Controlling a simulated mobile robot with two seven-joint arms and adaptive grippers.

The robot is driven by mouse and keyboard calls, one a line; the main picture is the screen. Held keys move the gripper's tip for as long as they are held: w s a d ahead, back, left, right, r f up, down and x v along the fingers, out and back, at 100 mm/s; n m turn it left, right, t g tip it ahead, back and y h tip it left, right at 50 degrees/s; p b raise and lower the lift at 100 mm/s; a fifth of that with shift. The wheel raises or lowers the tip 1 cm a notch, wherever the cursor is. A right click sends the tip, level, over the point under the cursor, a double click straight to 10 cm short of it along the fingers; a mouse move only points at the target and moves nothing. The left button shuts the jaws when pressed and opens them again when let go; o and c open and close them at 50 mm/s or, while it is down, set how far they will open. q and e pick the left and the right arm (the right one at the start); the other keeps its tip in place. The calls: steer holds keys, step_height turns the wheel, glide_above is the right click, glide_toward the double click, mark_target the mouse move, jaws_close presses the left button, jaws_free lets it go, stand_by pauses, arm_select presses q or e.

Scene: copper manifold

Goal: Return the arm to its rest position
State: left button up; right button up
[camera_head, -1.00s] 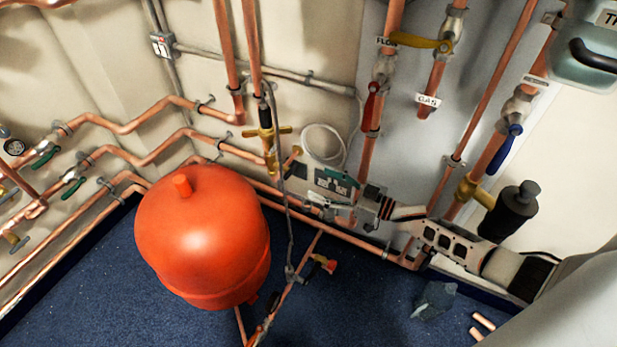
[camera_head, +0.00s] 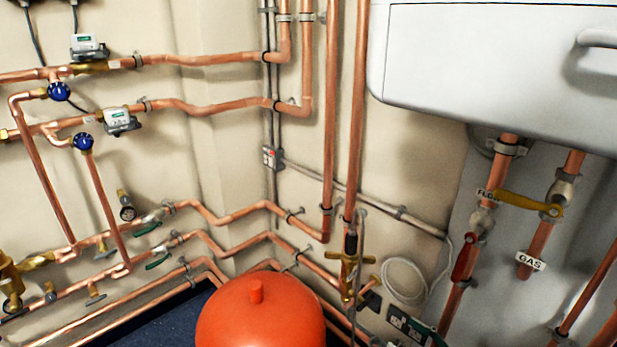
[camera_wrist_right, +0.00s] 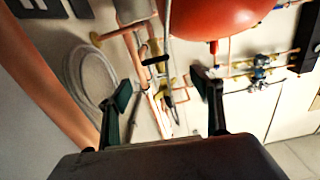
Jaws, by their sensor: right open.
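My right gripper (camera_wrist_right: 162,86) shows in the right wrist view, its two dark fingers with green pads spread apart and nothing between them. Beyond the fingers are copper pipes, a brass valve with a black handle (camera_wrist_right: 155,60), and a coiled white cable (camera_wrist_right: 90,75). My left gripper is not in view.
A red expansion vessel (camera_head: 262,318) stands in the corner; it also shows in the wrist view (camera_wrist_right: 215,15). Copper pipes line the walls. A white boiler (camera_head: 480,70) hangs at upper right, with a red-handled valve (camera_head: 465,258) and GAS pipe (camera_head: 535,245) below.

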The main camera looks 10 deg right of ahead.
steer(key=s+a+r+m+t+h, duration=0.1)
steer(key=s+a+r+h, duration=0.1)
steer(key=s+a, duration=0.9)
steer(key=s+a+r+m+h+p, duration=0.1)
steer(key=s+a+r+m+h, duration=0.15)
steer(key=s+r, duration=0.55)
steer(key=s+d+f+n+g+h+b, duration=0.1)
steer(key=s+f+g+h, duration=0.25)
steer(key=s+f, duration=0.65)
arm_select(q)
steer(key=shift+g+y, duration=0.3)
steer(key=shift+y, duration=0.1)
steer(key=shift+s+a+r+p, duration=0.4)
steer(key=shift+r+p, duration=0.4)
steer(key=shift+p, duration=1.85)
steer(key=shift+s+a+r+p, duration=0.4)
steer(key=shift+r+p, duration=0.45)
steer(key=shift+p, duration=1.8)
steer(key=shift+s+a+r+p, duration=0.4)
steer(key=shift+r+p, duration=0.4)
steer(key=shift+p, duration=1.85)
arm_select(e)
steer(key=s+d+r+g, duration=0.1)
steer(key=s+d+r, duration=0.1)
steer(key=r, duration=0.5)
steer(key=shift+s+d+r, duration=0.3)
steer(key=shift+s, duration=0.35)
